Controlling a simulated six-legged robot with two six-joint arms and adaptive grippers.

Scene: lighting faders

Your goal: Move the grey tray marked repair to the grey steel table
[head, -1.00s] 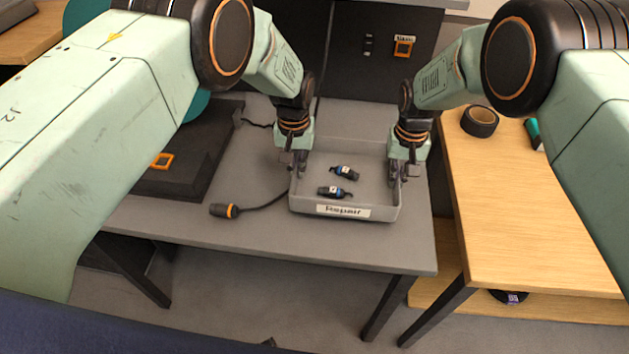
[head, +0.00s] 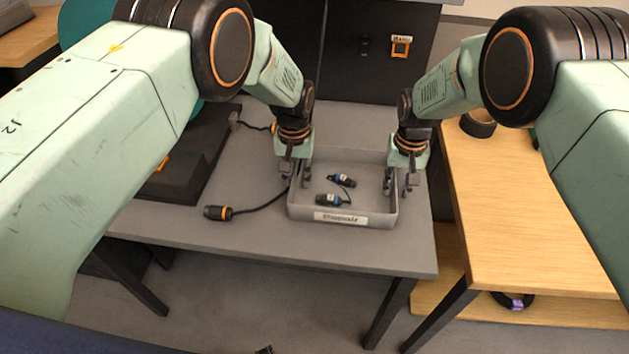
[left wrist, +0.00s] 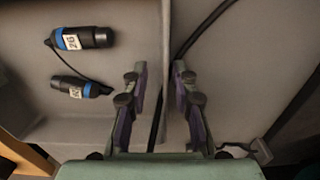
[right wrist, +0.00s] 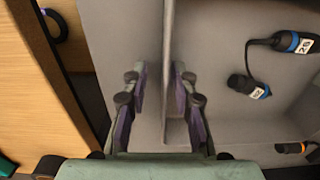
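The grey tray (head: 392,218) with a white front label, blurred now, rests on a grey-topped table (head: 260,235). Inside lie two black connectors with blue bands (head: 342,181) (head: 328,200), linked by a thin cable. My left gripper (head: 299,178) is open astride the tray's left wall; the wall (left wrist: 165,60) shows between its fingers, with a gap beside it. My right gripper (head: 400,184) is open astride the right wall (right wrist: 168,50), likewise with gaps. I cannot tell whether any finger touches.
A black cable with an orange-banded connector (head: 218,212) lies left of the tray. A dark stand (head: 195,165) is farther left. A wooden table (head: 540,220) with a black roll (head: 478,123) stands close on the right. A dark panel (head: 375,70) rises behind.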

